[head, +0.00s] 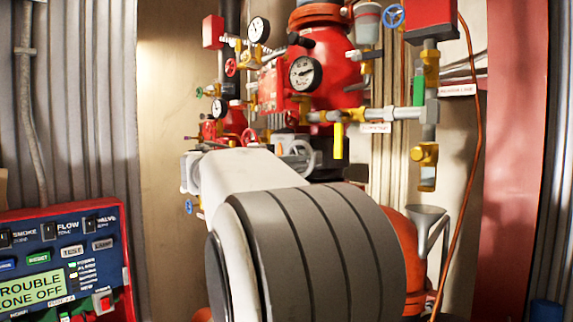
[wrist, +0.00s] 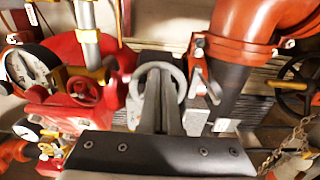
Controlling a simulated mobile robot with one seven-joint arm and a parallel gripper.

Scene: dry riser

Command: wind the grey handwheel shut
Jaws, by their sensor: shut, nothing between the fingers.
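The grey handwheel (wrist: 180,78) is a ring in the middle of the wrist view, in front of a dark block. It also shows in the head view (head: 311,153), partly hidden behind my pale arm. My gripper (wrist: 160,76) is shut and empty. Its narrow grey fingers point at the wheel and overlap its open middle in the wrist view. I cannot tell whether they touch the rim or a spoke, or how deep they reach. In the head view my arm hides the gripper.
A red handwheel (wrist: 84,90) is close left of the grey one. A red-brown pipe (wrist: 245,30) with a dark lower section stands close on the right, with a black handwheel (wrist: 297,84) and chain beyond. Pressure gauges (head: 305,73) and a blue handwheel (head: 394,15) sit higher up.

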